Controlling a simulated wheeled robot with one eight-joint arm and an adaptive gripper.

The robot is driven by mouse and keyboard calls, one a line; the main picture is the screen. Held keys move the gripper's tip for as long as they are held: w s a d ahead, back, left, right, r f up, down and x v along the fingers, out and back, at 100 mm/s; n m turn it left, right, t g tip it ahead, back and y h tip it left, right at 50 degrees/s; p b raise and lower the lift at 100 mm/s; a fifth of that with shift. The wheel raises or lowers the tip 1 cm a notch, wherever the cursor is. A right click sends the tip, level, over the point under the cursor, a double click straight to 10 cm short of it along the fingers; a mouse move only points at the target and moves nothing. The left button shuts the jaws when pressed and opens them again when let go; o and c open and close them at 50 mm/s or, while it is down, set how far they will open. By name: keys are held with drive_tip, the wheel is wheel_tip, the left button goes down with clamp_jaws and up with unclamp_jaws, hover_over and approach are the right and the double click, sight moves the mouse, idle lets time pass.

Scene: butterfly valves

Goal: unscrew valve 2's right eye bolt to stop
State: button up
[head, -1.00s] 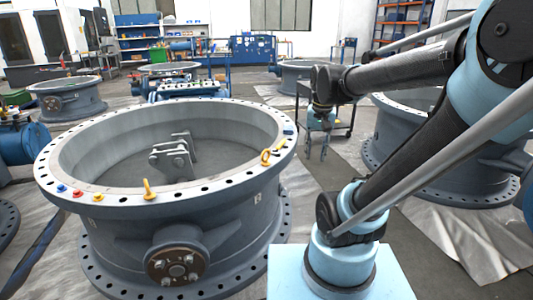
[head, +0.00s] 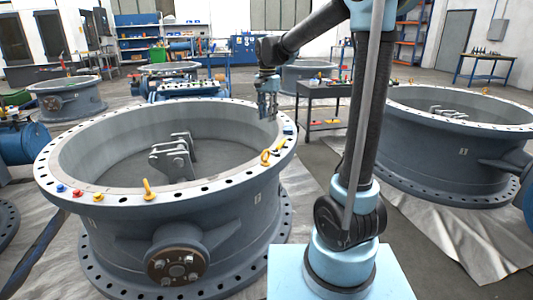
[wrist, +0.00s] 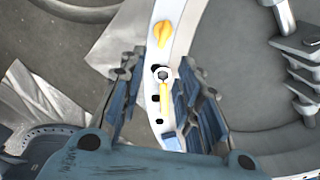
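Large grey valve (head: 215,215), presumably valve 2, stands in front with a pale drilled flange (head: 120,193). A yellow eye bolt (head: 266,157) stands on the flange's right side; in the wrist view a yellow piece that looks like it (wrist: 163,34) lies beyond my fingertips. Another yellow eye bolt (head: 147,188) stands at the front left. My gripper (head: 268,112) hangs fingers-down near the right rim, behind the right bolt. In the wrist view my gripper (wrist: 157,70) is open and empty, its fingers spread either side of the flange.
A small yellow-handled item with a pale ring (wrist: 164,90) and a blue item (wrist: 172,142) lie on the flange near the right bolt. Small coloured pieces (head: 77,193) lie at the front left. Another valve (head: 440,150) stands right, a dark cart (head: 325,90) behind.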

sight(266, 151)
drive_tip(key=f, duration=1.7)
drive_tip(key=shift+w+a+f, duration=0.2)
drive_tip(key=shift+a+f, duration=0.05)
drive_tip(key=shift+a, duration=0.05)
clamp_jaws()
